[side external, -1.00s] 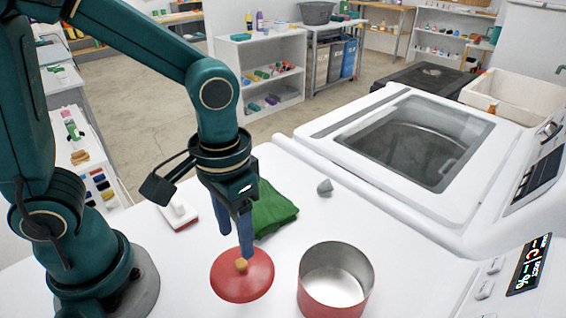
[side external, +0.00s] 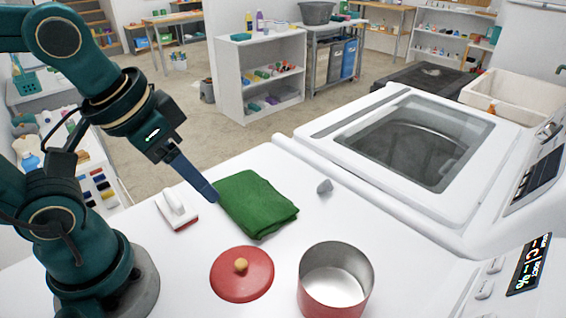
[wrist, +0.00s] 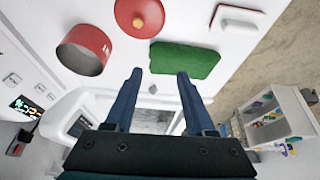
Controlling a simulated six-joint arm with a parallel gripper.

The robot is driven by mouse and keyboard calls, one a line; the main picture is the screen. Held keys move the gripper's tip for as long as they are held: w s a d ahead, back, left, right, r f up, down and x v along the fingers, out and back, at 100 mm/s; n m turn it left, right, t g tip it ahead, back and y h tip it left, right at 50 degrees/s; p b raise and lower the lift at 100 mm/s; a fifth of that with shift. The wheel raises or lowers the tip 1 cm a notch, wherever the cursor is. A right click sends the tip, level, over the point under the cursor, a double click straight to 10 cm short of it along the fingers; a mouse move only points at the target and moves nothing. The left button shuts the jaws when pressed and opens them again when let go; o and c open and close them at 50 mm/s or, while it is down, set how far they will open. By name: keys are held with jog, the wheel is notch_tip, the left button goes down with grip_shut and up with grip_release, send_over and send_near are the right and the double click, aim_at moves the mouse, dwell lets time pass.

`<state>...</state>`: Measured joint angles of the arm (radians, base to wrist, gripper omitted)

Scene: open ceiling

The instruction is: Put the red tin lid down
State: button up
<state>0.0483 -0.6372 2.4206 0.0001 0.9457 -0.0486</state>
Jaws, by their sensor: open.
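The red tin lid (side external: 256,280) with a tan knob lies knob-up on the white surface in the side view, just left of the open red tin (side external: 350,305). The lid (wrist: 127,14) and the tin (wrist: 88,44) also show at the top of the wrist view. My gripper (side external: 213,198) is raised up and left of the lid, near the left edge of the green cloth in the picture, and touches neither lid nor tin. In the wrist view my gripper (wrist: 160,73) has its two blue fingers spread with nothing between them.
A folded green cloth (side external: 252,204) lies behind the lid. A white-handled brush or scrubber (side external: 178,209) lies left of the cloth, and a small grey object (side external: 324,187) lies right of it. A white top-loading washer (side external: 430,165) stands at the right.

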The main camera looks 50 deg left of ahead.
jog(key=shift+s+a+t, duration=0.1)
jog(key=shift+a+t, duration=0.15)
jog(key=shift+t, duration=0.05)
jog(key=o, duration=0.5)
jog(key=shift+a, duration=0.15)
